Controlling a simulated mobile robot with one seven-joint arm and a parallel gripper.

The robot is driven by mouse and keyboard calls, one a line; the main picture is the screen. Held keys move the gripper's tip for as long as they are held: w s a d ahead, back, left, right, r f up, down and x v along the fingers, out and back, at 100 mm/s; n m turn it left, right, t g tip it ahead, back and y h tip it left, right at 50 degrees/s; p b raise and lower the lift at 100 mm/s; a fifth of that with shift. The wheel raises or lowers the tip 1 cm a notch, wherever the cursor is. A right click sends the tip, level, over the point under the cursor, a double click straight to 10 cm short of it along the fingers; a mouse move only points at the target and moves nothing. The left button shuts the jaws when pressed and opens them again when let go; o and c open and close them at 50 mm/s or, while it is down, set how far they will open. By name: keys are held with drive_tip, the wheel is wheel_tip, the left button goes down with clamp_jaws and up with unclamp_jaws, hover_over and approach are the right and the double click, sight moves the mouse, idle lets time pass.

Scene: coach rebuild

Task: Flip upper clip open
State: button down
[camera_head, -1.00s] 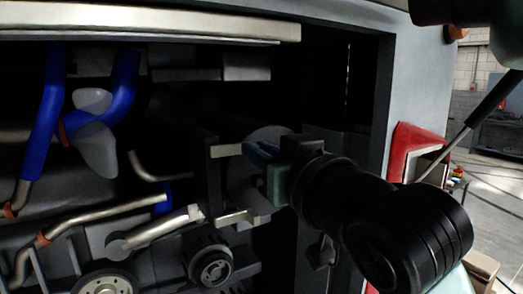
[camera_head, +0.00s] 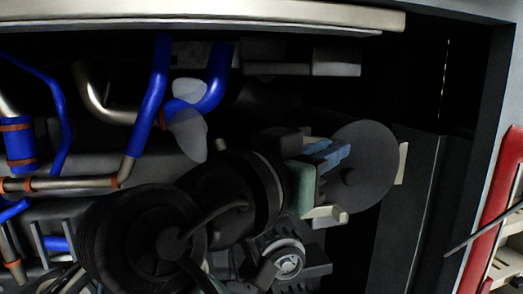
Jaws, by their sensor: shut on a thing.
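My gripper (camera_head: 330,157) points to the right from the left side, its blue and green fingers lying against the left part of a grey round disc (camera_head: 370,175). It is shut, and the spot it grips is hidden by the fingers and the disc. A pale beige piece shows past the disc's right edge and appears to be the end of the upper clip (camera_head: 402,163); the rest is hidden. A lower pale clip (camera_head: 325,215) sits below the fingers, partly covered by my gripper.
Blue hoses (camera_head: 150,105) and metal pipes run at the left. A round fitting (camera_head: 286,262) sits below my gripper. A pale beam (camera_head: 220,12) crosses the top. The bay's right wall (camera_head: 480,130) bounds a dark open space. My wrist covers much of the lower left.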

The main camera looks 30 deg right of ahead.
drive_tip(key=shift+w+a+m+g+p, duration=0.3)
drive_tip(key=shift+w+a+m+g, duration=0.3)
drive_tip(key=shift+m+g, duration=1.3)
drive_tip(key=shift+w+a+m+g+p, duration=0.25)
drive_tip(key=shift+w+a+m+g, duration=0.6)
drive_tip(key=shift+g, duration=1.85)
drive_tip(key=shift+w+a+m+g+p, duration=0.3)
drive_tip(key=shift+a+m+g, duration=0.2)
drive_tip(key=shift+m+g, duration=1.5)
drive_tip(key=shift+f+g, duration=0.1)
drive_tip(key=shift+g, duration=0.4)
drive_tip(key=c, duration=0.9)
unclamp_jaws()
drive_tip(key=shift+a, duration=0.1)
